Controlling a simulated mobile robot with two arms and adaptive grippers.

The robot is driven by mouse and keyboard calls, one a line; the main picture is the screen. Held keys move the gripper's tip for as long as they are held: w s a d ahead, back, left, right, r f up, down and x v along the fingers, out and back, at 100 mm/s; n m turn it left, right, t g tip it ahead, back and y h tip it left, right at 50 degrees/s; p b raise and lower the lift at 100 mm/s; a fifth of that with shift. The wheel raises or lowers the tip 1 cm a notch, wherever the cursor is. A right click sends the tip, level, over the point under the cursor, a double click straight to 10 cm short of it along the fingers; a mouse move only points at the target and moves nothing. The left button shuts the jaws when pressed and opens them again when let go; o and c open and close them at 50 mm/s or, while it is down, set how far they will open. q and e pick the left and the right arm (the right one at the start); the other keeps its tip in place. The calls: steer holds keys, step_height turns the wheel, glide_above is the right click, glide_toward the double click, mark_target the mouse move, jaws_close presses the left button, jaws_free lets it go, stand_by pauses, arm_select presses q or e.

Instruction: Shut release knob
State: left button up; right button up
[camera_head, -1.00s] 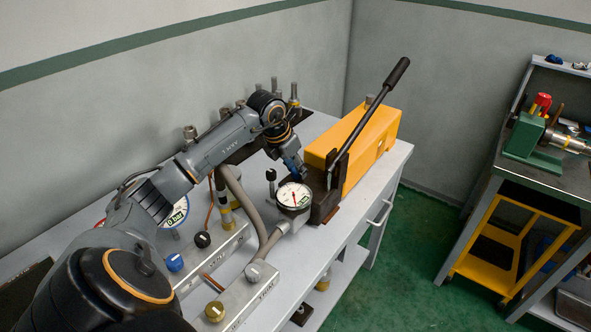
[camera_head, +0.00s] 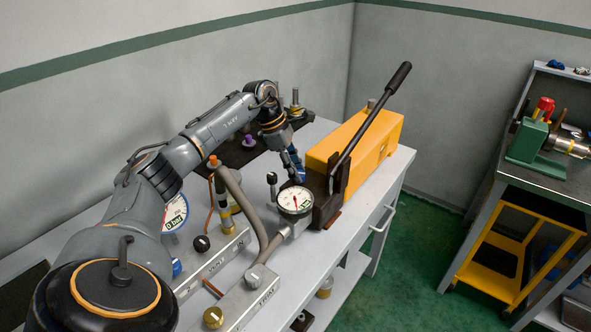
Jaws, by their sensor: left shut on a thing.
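The yellow hand pump (camera_head: 352,146) stands on the bench with its long black lever (camera_head: 368,120) slanting up to the right. A dark block (camera_head: 327,206) forms its front end, beside a round white gauge (camera_head: 295,200). My left gripper (camera_head: 298,176) points down at the pump's front end, just behind the gauge. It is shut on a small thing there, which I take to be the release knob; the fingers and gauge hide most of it. My right gripper is not in view.
A small black-topped stem (camera_head: 271,179) stands left of the gauge. A green vise (camera_head: 537,140) sits on another bench at right.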

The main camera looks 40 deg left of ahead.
arm_select(q)
steer(key=m+g, duration=0.1)
steer(key=m, duration=0.3)
steer(key=shift+w+a+g+h, duration=0.1)
steer(key=shift+w+g+h, duration=0.1)
steer(key=shift+g+h, duration=0.2)
steer(key=shift+m, duration=0.6)
steer(key=o, duration=1.2)
steer(key=shift+c, duration=0.2)
steer(key=v, duration=1.2)
steer(key=shift+w, duration=0.2)
